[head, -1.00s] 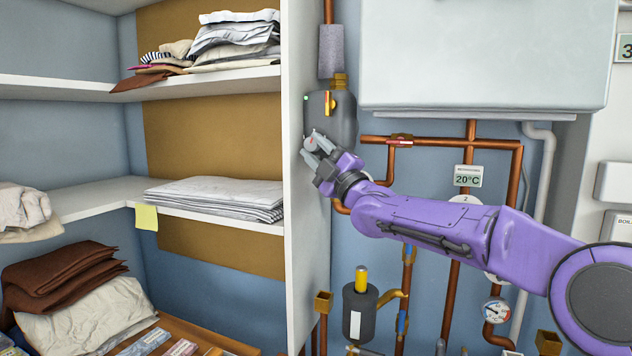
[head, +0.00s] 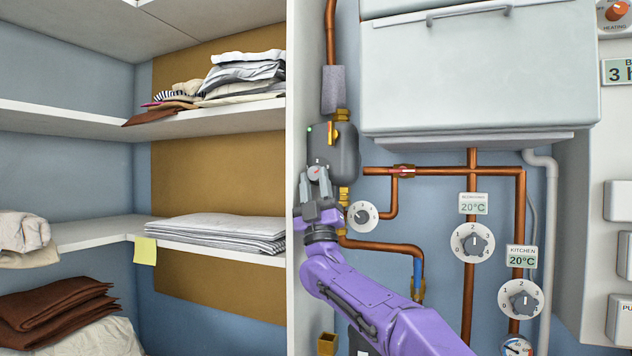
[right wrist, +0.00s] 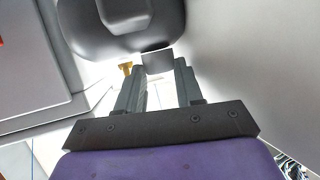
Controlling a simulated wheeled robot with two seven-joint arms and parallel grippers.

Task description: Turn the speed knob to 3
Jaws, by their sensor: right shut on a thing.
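The dark grey pump (head: 345,152) is on the copper pipe beside the white shelf side panel. A small light grey knob (head: 317,171) with a red mark is on its front. My right gripper (head: 314,175) reaches up from below, with its fingers on either side of this knob and shut on it. In the right wrist view the grey knob block (right wrist: 157,62) sits between the two fingertips (right wrist: 156,72), under the dark rounded pump body. The fingers partly cover the knob, and I cannot read a scale or number at it. My left gripper is out of view.
The white side panel (head: 301,100) stands close on the left. A white dial (head: 362,216) is just below right of the pump. Two numbered dials, bedrooms (head: 472,243) and kitchen (head: 521,299), are further right. A white cabinet (head: 480,75) hangs above.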

